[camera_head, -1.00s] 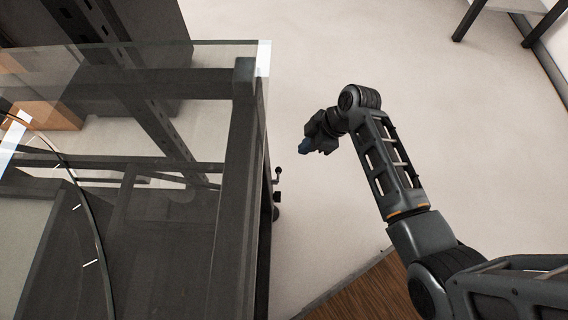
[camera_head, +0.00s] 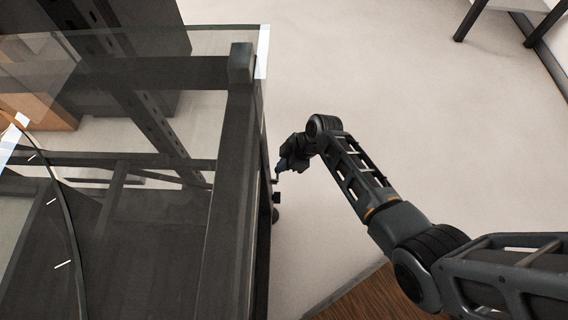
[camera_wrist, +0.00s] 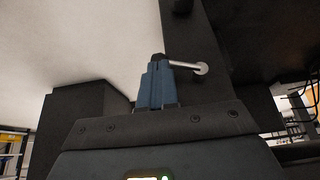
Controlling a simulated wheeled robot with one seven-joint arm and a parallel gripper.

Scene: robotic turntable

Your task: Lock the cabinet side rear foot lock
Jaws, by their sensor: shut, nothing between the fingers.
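My gripper (camera_head: 281,168) is beside the right side of the dark-framed turntable cabinet (camera_head: 222,200) in the head view, pointing down and to the left. Its blue fingers (camera_wrist: 157,80) are shut and empty in the wrist view. A silver lever with a round end (camera_wrist: 201,68) sticks out to the right just past the fingertips. It seems very close to them, but I cannot tell if they touch. In the head view, a small dark fitting (camera_head: 276,197) on the cabinet's side lies just below my gripper. Most of the lock is hidden.
The cabinet's glass top (camera_head: 120,110) overhangs the frame at the left. Pale open floor (camera_head: 400,90) lies right of the cabinet. A brown wooden surface (camera_head: 365,297) is at the bottom. Table legs (camera_head: 470,20) stand far off at the top right.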

